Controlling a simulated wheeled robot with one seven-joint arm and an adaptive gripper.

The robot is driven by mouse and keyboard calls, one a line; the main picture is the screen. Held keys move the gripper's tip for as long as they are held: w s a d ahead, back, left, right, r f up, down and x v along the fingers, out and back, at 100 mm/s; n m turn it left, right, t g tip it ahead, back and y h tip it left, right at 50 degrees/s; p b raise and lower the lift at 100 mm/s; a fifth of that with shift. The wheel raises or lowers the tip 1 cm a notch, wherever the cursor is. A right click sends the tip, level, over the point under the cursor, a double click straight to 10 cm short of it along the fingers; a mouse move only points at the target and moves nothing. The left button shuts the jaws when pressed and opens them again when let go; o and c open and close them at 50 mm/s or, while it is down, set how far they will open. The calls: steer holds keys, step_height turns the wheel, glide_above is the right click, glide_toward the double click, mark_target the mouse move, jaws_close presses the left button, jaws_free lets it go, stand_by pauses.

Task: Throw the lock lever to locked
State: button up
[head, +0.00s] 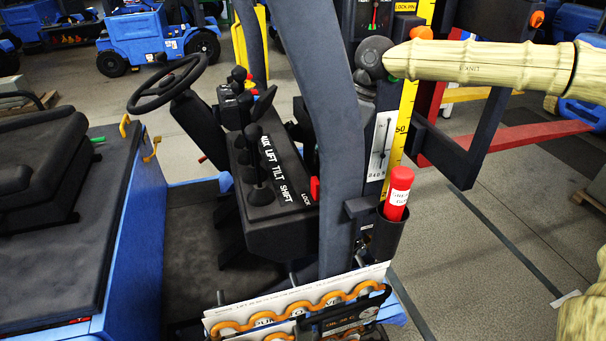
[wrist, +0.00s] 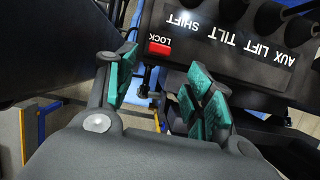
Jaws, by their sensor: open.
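The console (head: 262,200) carries a row of black levers and a small red lock piece (head: 314,189) at its right end, beside the word LOCK. In the wrist view the red lock piece (wrist: 159,48) sits on the console's edge (wrist: 215,55), with the lettering upside down. My gripper (wrist: 163,85) is open and empty, its teal fingertips spread to either side below the red piece, which appears between and beyond them. I see no contact. Whether the lock is thrown is not clear.
A thick dark pillar (head: 315,120) rises beside the console. A red cylinder (head: 398,192) stands in a holder to its right, under a yellow scale (head: 404,120). A steering wheel (head: 168,84) is at the left. A card and orange wavy piece (head: 295,312) stand in front.

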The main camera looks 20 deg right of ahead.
mark_target(316, 189)
steer(key=p+x, duration=0.1)
steer(key=x, duration=0.2)
steer(key=a+p+x, duration=0.1)
steer(key=x, duration=0.2)
steer(key=a+p+x, duration=0.1)
steer(key=p+x, duration=0.1)
steer(key=x, duration=0.1)
steer(key=shift+s+r, duration=0.15)
steer(key=shift+r, duration=0.2)
steer(key=shift+a+f, duration=0.15)
steer(key=shift+f, duration=0.45)
steer(key=shift+c, duration=0.4)
steer(key=c, duration=0.9)
